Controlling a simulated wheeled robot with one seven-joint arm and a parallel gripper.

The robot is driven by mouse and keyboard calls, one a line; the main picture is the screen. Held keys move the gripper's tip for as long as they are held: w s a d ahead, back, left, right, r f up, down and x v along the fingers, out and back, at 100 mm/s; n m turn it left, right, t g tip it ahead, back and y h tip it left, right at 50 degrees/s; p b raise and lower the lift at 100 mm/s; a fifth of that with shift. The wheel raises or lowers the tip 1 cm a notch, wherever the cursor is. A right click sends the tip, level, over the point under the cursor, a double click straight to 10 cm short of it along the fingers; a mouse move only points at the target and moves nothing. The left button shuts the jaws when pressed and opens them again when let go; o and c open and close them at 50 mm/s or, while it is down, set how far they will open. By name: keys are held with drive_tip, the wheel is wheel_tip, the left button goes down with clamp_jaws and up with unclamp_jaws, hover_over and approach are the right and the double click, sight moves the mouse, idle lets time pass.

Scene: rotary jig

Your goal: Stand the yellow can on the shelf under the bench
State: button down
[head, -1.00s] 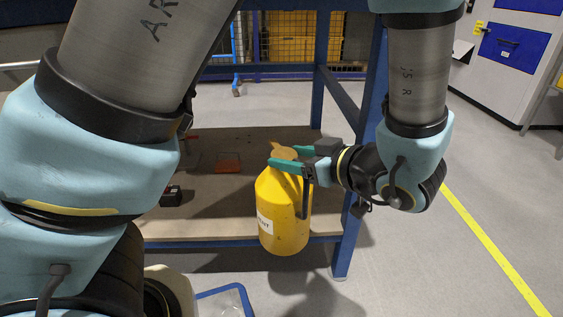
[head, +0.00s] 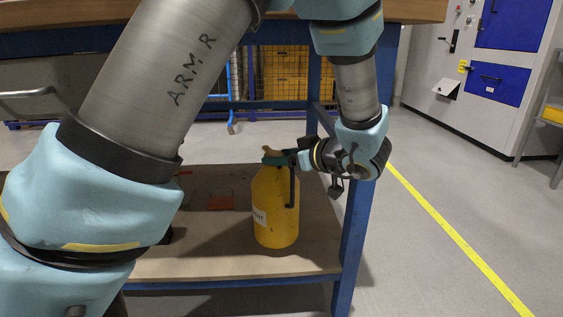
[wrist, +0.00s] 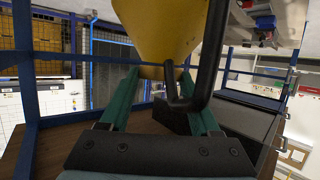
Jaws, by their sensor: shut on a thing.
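The yellow can (head: 276,212) is upright over the right part of the shelf under the bench (head: 225,262). It has a white label and a dark handle on its right side. My gripper (head: 270,158) is shut on the can at its top, coming in from the right. In the wrist view the can's yellow shoulder (wrist: 160,30) and dark handle stand between and beyond my green fingers (wrist: 160,105). I cannot tell whether the can's base touches the shelf or hangs just above it.
A blue bench leg (head: 354,225) stands close to the right of the can. The bench top (head: 415,10) is overhead. A flat reddish-orange item (head: 220,201) lies on the shelf left of the can. Bare board lies in front and between them.

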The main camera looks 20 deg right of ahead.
sight(279, 197)
drive_tip(key=shift+w+d+r, duration=0.1)
drive_tip(key=shift+w, duration=0.4)
drive_tip(key=shift+w+f+b, duration=0.1)
drive_tip(key=shift+f+b, duration=0.9)
drive_tip(key=shift+f, duration=0.75)
drive_tip(key=shift+c, duration=0.6)
unclamp_jaws()
